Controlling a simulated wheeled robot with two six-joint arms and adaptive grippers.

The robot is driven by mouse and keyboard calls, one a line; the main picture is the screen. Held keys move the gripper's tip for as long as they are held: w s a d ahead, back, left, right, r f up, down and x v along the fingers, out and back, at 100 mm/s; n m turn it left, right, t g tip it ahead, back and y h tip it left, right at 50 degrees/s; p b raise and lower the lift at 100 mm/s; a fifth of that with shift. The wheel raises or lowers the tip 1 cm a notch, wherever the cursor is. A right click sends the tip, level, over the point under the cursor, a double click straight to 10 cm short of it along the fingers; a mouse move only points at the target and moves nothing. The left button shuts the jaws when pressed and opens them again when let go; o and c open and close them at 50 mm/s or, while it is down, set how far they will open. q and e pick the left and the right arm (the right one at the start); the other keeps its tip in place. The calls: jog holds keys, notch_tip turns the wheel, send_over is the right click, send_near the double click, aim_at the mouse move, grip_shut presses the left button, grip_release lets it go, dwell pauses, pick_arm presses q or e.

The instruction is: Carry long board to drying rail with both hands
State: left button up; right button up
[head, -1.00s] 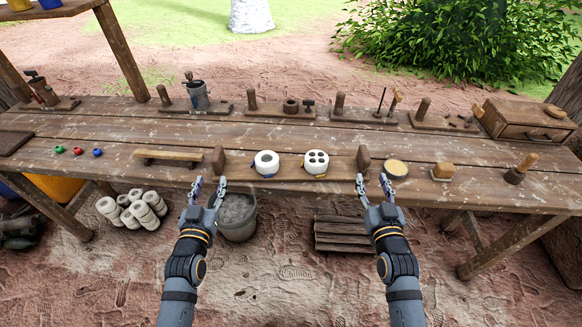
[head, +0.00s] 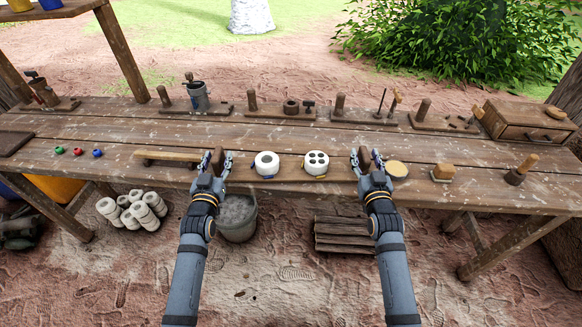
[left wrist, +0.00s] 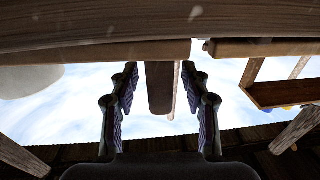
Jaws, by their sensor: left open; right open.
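The long board (head: 292,174) lies along the front of the workbench, hard to tell from the planks, with an upright dark wooden grip at each end. Two white round pieces, a ring (head: 267,163) and a holed disc (head: 316,163), stand on it. My left gripper (head: 216,161) is open around the left grip. In the left wrist view, that grip (left wrist: 160,95) stands between the two open fingers with gaps on both sides. My right gripper (head: 367,158) is open at the right grip, partly hiding it. A low wooden rail (head: 167,156) stands left of the board; I cannot tell if it is the drying rail.
Three coloured knobs (head: 78,151) lie at the left. A round pale-topped piece (head: 397,169) sits close right of my right gripper. Tool stands line the back edge, with a drawer box (head: 525,122) at right. A bucket (head: 238,218) stands below the bench.

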pick_arm(q)
jog(key=shift+w, duration=0.5)
pick_arm(e)
jog(key=shift+w, duration=0.5)
pick_arm(q)
grip_shut()
pick_arm(e)
grip_shut()
pick_arm(q)
jog(key=shift+r, duration=0.15)
pick_arm(e)
jog(key=shift+r, duration=0.1)
